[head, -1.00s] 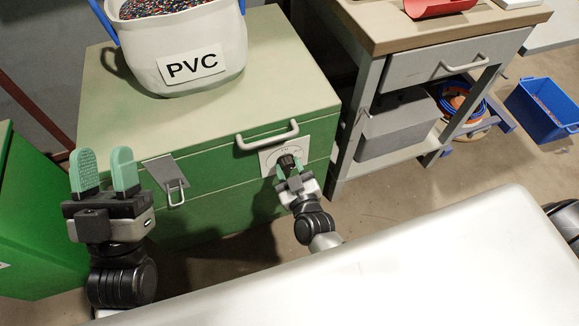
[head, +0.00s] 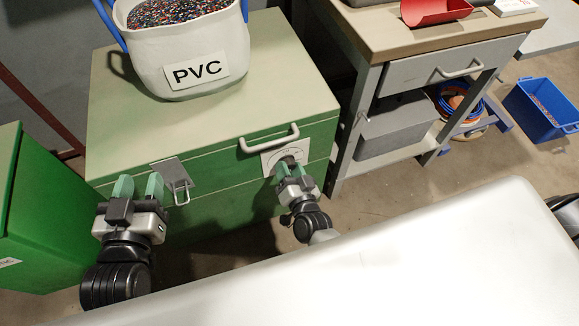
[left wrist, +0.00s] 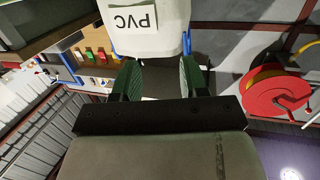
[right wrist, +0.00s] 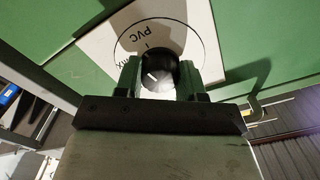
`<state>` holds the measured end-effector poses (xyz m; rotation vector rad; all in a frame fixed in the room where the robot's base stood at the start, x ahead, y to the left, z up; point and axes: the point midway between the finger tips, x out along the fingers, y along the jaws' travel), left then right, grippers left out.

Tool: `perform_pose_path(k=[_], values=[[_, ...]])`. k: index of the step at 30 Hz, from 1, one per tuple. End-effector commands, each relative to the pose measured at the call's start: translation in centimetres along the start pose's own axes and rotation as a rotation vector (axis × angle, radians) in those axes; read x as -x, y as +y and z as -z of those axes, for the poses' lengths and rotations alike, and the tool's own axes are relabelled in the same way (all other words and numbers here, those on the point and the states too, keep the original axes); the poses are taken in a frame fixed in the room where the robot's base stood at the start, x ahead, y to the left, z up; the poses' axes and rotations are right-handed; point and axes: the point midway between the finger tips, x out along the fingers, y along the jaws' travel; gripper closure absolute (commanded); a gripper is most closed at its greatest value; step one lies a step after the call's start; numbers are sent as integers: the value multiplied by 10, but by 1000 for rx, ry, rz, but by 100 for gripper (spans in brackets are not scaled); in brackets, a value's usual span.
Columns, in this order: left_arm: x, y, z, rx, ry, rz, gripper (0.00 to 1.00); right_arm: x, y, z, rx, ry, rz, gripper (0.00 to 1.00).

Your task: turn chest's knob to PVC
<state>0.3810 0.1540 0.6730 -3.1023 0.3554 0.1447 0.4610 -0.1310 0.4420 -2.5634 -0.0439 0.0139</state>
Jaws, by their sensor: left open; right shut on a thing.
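The green chest (head: 225,110) stands ahead with a carry handle (head: 268,140) and a latch (head: 172,178) on its front. Its knob (right wrist: 158,74) is black and round with a white pointer line, set on a white dial plate (right wrist: 100,45). The plate reads PVC near the line at its top, with another label partly hidden at the left. The pointer line is tilted a little off the PVC mark. My right gripper (head: 290,170) is shut on the knob. My left gripper (head: 138,187) is open and empty, near the chest's front beside the latch.
A white bag labelled PVC (head: 190,50), full of coloured granules, sits on the chest lid. A workbench (head: 440,40) with a drawer stands at the right. A green bin (head: 35,215) stands at the left. A blue crate (head: 540,108) is on the floor at far right.

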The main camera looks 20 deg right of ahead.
Motion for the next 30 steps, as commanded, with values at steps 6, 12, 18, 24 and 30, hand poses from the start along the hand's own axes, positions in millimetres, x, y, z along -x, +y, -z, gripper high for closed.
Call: perform_pose_path(k=[6,12,18,24,30], values=[[1,-1,-6,-1,-47,3,56,0,0,1,-128,1,0,85],[2,-2,-9,-1,-69,5,56,0,0,0,-195,1,1,85],[2,-2,-9,-1,-75,5,56,0,0,0,-221,2,0,85],[2,-2,-9,-1,-75,6,56,0,0,0,-226,2,0,85],[2,-2,-9,-1,-75,6,56,0,0,0,-226,2,-1,56]])
